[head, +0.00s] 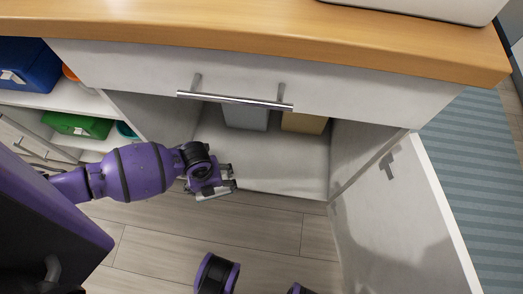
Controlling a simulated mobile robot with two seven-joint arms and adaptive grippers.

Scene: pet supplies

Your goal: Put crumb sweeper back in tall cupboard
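I cannot make out a crumb sweeper in the head view. A white cupboard (262,165) under the counter stands open, with its door (390,215) swung out to the right. It is a low compartment beneath a drawer; I cannot tell whether it is the tall cupboard. My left gripper (232,178) is just in front of the compartment's left part, near its floor edge. Its two fingers are apart, and nothing shows between them.
A grey box (246,117) and a tan box (304,123) stand inside at the back. The drawer handle (235,101) juts out above. Left shelves hold a blue bin (28,65) and a green bin (77,125). Wooden floor (270,235) is clear in front.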

